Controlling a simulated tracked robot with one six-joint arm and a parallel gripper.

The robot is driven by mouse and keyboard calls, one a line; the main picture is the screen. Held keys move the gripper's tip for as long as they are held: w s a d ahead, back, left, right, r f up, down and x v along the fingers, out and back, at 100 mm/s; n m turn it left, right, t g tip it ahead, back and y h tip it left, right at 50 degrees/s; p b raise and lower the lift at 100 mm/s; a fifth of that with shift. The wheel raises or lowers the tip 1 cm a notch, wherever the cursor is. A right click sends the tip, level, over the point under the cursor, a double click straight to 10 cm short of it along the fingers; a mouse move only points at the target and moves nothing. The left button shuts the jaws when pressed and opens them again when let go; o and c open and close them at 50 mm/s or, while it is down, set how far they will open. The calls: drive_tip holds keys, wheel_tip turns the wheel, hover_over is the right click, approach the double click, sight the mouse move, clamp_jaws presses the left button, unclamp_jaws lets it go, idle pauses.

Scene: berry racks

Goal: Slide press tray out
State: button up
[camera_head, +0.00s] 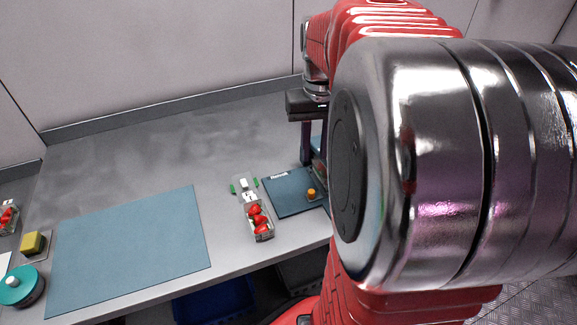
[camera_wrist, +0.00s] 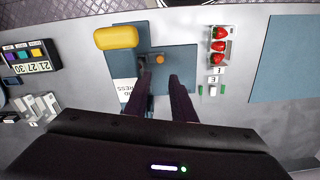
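A dark blue pad (camera_head: 283,202) lies on the bench, with a white label at its far edge and a small orange knob (camera_head: 311,192) near its right side. In the head view my arm hides much of this area.
A punnet of red berries (camera_head: 259,231) stands left of the pad. A large blue mat (camera_head: 130,250) covers the bench's left side. A yellow rounded piece (camera_wrist: 116,37) lies beside the pad. A digital display (camera_wrist: 28,68) and small grey pieces stand at the wrist view's left.

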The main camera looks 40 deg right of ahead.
sight(311, 190)
wheel_tip(311, 190, down, 14)
drive_tip(key=shift+r, duration=0.1)
idle(0.6)
drive_tip(key=shift+c, duration=0.6)
clamp_jaws()
